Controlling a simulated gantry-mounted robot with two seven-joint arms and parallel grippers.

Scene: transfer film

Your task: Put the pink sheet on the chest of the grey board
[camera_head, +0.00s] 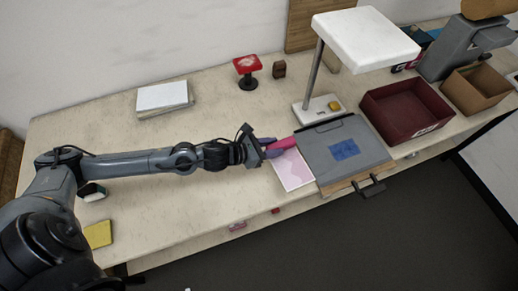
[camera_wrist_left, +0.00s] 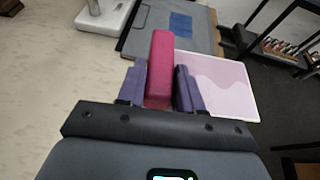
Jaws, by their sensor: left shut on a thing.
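The pink sheet (camera_head: 292,172) has a white border and a wavy pattern and lies flat at the left edge of the grey board, partly hidden by my gripper. It also shows in the left wrist view (camera_wrist_left: 225,88). The grey board (camera_head: 318,148) lies flat with a blue patch (camera_head: 345,149) on it and a dark handle at its front. My left gripper (camera_head: 272,149) is shut on a magenta bar (camera_wrist_left: 160,65), which points toward the board. Whether the bar touches the board or sheet I cannot tell. My right gripper is not in view.
A white lamp-like stand (camera_head: 366,40) rises behind the board. A maroon box (camera_head: 405,108) and a brown box (camera_head: 474,90) stand to the right. A stack of white sheets (camera_head: 163,97) and a red-topped stand (camera_head: 247,66) are at the back. The table's left middle is clear.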

